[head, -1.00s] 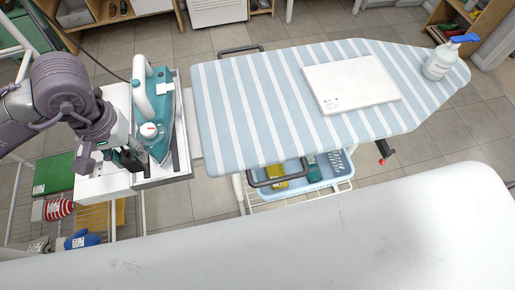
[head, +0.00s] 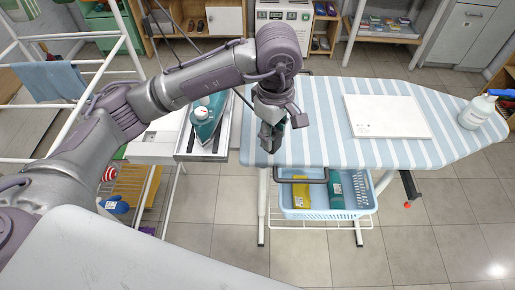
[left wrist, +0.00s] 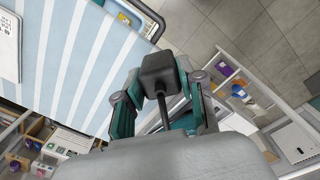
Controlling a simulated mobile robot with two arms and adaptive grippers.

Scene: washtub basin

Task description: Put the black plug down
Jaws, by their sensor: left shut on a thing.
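The black plug (left wrist: 158,72) shows in the left wrist view as a dark block with a black stem, between the fingers of my left gripper (left wrist: 160,95). The gripper is shut on it. In the head view my left gripper (head: 271,138) points down over the left front part of the striped ironing board (head: 300,110). The plug is hard to make out there, and I cannot tell whether it touches the board. The teal iron (head: 207,117) rests on the metal tray at the board's left end. My right gripper is not in view.
A blue basket (head: 325,212) with bottles sits on the rack below. Much of the striped cover between gripper and box is clear.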

